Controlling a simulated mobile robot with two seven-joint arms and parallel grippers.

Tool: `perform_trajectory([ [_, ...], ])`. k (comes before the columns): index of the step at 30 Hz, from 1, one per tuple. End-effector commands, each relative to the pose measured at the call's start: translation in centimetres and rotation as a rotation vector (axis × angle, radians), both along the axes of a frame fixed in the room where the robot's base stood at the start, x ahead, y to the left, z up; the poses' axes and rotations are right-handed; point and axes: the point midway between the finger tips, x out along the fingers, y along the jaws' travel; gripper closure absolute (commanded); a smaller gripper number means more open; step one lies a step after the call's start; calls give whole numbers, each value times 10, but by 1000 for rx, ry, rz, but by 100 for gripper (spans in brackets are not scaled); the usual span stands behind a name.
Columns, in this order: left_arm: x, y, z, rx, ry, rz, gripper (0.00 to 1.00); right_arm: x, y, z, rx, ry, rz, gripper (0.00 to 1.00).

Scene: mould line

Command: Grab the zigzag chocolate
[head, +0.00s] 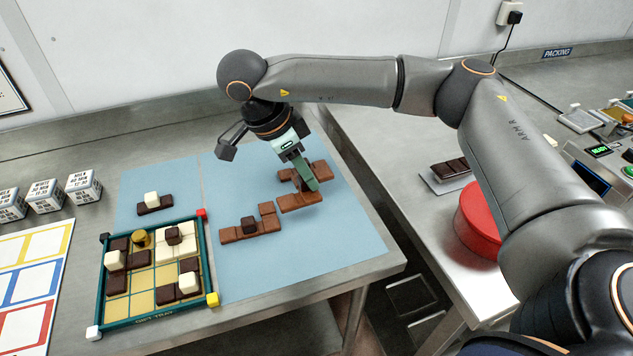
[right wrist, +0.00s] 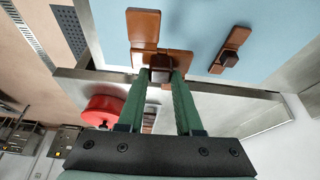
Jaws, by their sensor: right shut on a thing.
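My right gripper (head: 312,186) is over the blue mat's right part, its green fingers pointing down. In the right wrist view, its fingers (right wrist: 160,80) are shut on the small dark raised block of a milk-brown chocolate. That stepped chocolate (right wrist: 150,57), which I take for the zigzag one, spreads out beyond the fingertips. In the head view, the fingers partly hide this brown chocolate (head: 294,203). I cannot tell whether it touches the mat. My left gripper is not in view.
Another brown chocolate (head: 240,235) with a dark block lies to the left on the blue mat (head: 330,240). A green-rimmed gift tray (head: 160,319) with several pieces stands further left. A red round object (head: 476,225) stands on the right bench, across a gap.

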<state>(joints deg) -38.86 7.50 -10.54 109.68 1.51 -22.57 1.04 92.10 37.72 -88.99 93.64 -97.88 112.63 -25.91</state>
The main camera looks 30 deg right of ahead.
Motion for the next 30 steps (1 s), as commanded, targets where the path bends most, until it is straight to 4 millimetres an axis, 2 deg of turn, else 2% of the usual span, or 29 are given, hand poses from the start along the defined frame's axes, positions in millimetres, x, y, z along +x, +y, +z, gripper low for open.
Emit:
perform_trajectory([
  [1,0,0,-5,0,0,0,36,-6,14,3,2,-2,8,100],
  [6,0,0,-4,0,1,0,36,-25,47,24,-2,-4,6,100],
  [12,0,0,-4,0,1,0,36,-38,70,35,0,-1,2,100],
  [17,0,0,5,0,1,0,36,-42,76,48,0,-1,-2,100],
  [30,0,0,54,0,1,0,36,-43,77,103,0,1,-1,100],
])
